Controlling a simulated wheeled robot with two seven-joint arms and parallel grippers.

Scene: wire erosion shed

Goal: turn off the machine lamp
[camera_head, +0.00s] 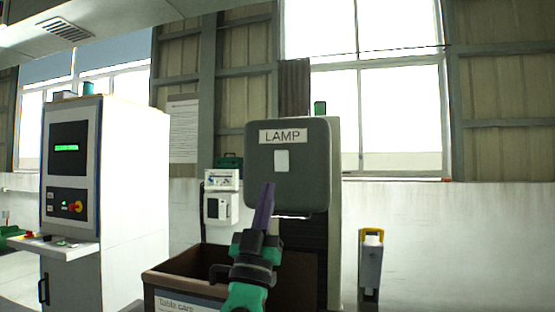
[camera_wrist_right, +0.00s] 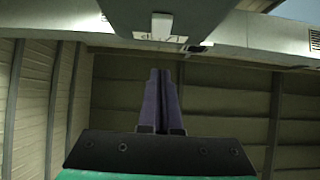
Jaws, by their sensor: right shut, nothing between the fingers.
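A dark grey box (camera_head: 316,178) carries a white label reading LAMP (camera_head: 283,136). A pale rectangular switch plate (camera_head: 281,161) sits below the label; I cannot tell which way it is set. My right gripper (camera_head: 268,186) points up with its purple fingers shut and empty, their tips just below and left of the switch. In the right wrist view, the box (camera_wrist_right: 200,14) is at the top, with the pale switch (camera_wrist_right: 162,26) ahead of the shut fingers (camera_wrist_right: 161,72). A gap shows between the tips and the switch. My left gripper is not in view.
A brown open bin (camera_head: 176,264) labelled Table care stands below the box. A white control cabinet (camera_head: 135,190) with a green display stands at left. A grey post with a yellow top (camera_head: 371,262) stands at right. Space beside the box at right looks clear.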

